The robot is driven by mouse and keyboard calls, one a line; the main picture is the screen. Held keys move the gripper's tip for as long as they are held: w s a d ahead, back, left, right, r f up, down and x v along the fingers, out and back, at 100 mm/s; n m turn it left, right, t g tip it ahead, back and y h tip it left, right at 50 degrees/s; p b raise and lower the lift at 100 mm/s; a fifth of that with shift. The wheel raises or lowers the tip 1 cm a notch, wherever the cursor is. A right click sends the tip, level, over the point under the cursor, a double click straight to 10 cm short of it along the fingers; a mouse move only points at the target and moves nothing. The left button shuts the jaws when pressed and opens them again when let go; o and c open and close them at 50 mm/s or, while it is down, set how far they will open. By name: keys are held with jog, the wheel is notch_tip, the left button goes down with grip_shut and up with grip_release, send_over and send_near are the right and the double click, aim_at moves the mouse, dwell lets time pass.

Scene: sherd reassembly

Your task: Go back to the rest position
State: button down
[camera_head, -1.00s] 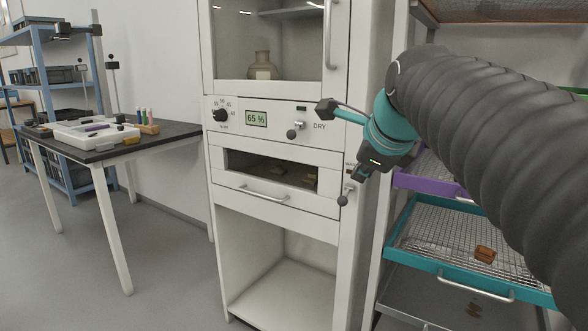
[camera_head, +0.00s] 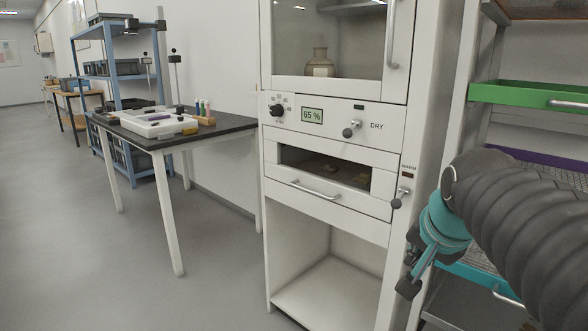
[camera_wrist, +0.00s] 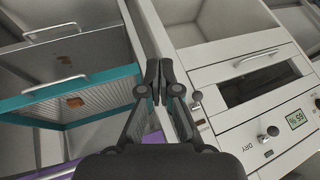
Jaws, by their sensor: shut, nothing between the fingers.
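My gripper (camera_wrist: 160,80) is shut and empty in the wrist view, its two fingertips together. In the head view my gripper (camera_head: 408,288) hangs low at the right, in front of the edge of the white drying cabinet and the rack. The cabinet (camera_head: 335,225) has a display reading 65 %, a knob, a DRY lever and a shut drawer (camera_head: 318,190) with a window. Small pieces lie behind that window, too dim to make out.
A rack at the right holds a green tray (camera_head: 535,97) and a teal tray (camera_wrist: 95,77) with a brown sherd (camera_wrist: 75,102) in it. A dark table (camera_head: 230,128) with a white tray (camera_head: 152,128) stands at the left. The floor (camera_head: 90,270) at the front left is clear.

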jog(key=s+a+f+n+g+p, duration=0.1)
jog(key=s+a+f+n+p, duration=0.2)
jog(key=s+f+n, duration=0.4)
jog(key=shift+s+a+f+n, duration=0.4)
jog(key=shift+s+a+f, duration=0.45)
jog(key=shift+s, duration=1.6)
jog(key=shift+d, duration=0.1)
